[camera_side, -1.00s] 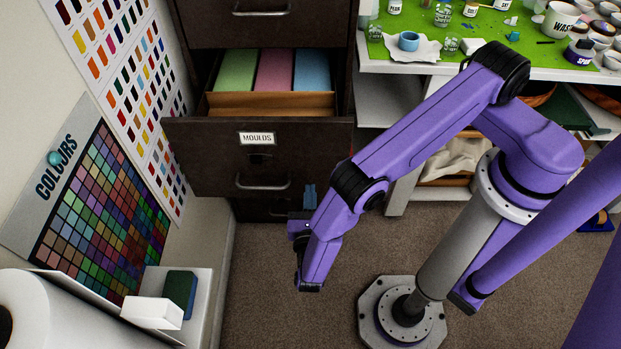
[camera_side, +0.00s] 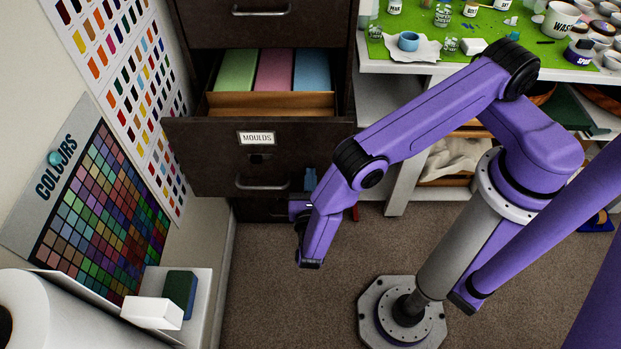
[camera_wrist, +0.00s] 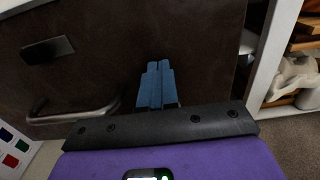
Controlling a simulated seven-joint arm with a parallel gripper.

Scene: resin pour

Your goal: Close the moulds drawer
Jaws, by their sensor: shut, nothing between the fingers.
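The dark brown moulds drawer (camera_side: 205,160) stands pulled open from the cabinet in the side view. It has a MOULDS label and a metal handle (camera_side: 262,184) low on its front. Green, pink and blue folders show inside, behind a tan divider. My gripper (camera_side: 310,180) has blue fingers and is at the right part of the drawer front, right of the handle. In the wrist view the shut, empty fingers (camera_wrist: 157,84) point at the dark front (camera_wrist: 100,75), with the handle (camera_wrist: 72,112) to their left. I cannot tell whether the fingertips touch it.
The cabinet's upper drawer (camera_side: 285,25) is shut. A workbench with a green mat (camera_side: 460,35) stands to the right, with shelves below. A colour chart (camera_side: 85,185) and a white tray (camera_side: 205,300) are at the left. Carpet (camera_side: 260,290) is clear in front.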

